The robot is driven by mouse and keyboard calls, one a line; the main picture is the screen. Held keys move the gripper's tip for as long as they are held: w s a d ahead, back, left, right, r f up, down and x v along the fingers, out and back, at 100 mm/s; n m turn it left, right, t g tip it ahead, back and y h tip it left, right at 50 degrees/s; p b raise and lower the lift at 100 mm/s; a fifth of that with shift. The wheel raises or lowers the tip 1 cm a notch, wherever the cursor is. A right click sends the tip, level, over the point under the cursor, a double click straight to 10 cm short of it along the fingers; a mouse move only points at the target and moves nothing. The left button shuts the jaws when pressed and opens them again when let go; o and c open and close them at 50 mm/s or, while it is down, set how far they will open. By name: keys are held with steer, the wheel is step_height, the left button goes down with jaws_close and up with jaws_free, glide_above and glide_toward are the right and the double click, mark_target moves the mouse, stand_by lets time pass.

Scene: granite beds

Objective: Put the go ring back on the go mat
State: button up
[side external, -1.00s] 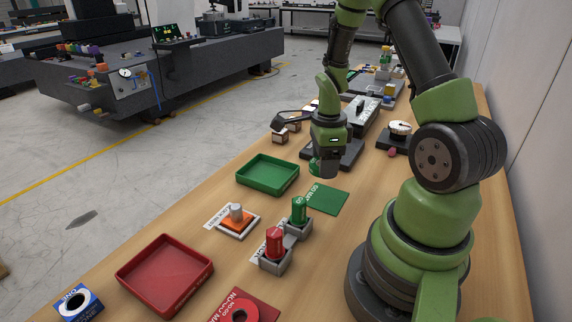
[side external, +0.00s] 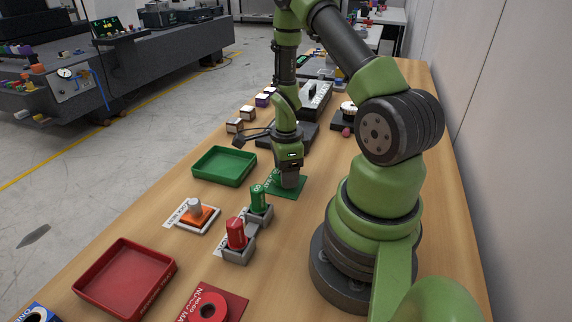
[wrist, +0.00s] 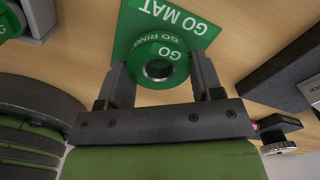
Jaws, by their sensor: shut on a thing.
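The green go ring (wrist: 147,50) sits between my gripper's (wrist: 158,66) two fingers in the wrist view, and my gripper is shut on it. The green go mat (wrist: 186,17), with white lettering, lies directly behind the ring in that view. In the side external view my gripper (side external: 289,182) points down at the go mat (side external: 286,194), its tips low at the mat. There the fingers hide the ring. I cannot tell whether the ring touches the mat.
Green (side external: 260,200) and red (side external: 236,234) plugs stand in grey holders in front of the mat. A green tray (side external: 224,181) lies to its left. A red tray (side external: 125,302) and a red ring (side external: 207,307) on a red mat are nearer. Dark fixtures stand behind.

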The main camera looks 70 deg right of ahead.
steer(key=shift+f, duration=0.65)
stand_by(0.3)
steer(key=o, duration=1.1)
steer(key=shift+o, duration=0.2)
steer(key=shift+r, duration=0.1)
steer(key=w+a+r+n+t, duration=0.1)
steer(key=a+r+n, duration=0.2)
steer(key=r, duration=0.6)
steer(key=w+a+r+n+t, duration=0.15)
steer(key=r+n, duration=0.25)
steer(key=r, duration=0.5)
steer(key=s+a+r+n+t+y, duration=0.1)
steer(key=s+a+r+n, duration=0.3)
steer(key=n, duration=0.5)
steer(key=s+a+r+n+t+y, duration=0.1)
steer(key=s+a+r+n+t, duration=0.2)
steer(key=a+r+n, duration=0.5)
steer(key=a+n, duration=0.1)
steer(key=a, duration=0.2)
steer(key=shift+s+r+t, duration=0.35)
steer(key=shift+s, duration=0.05)
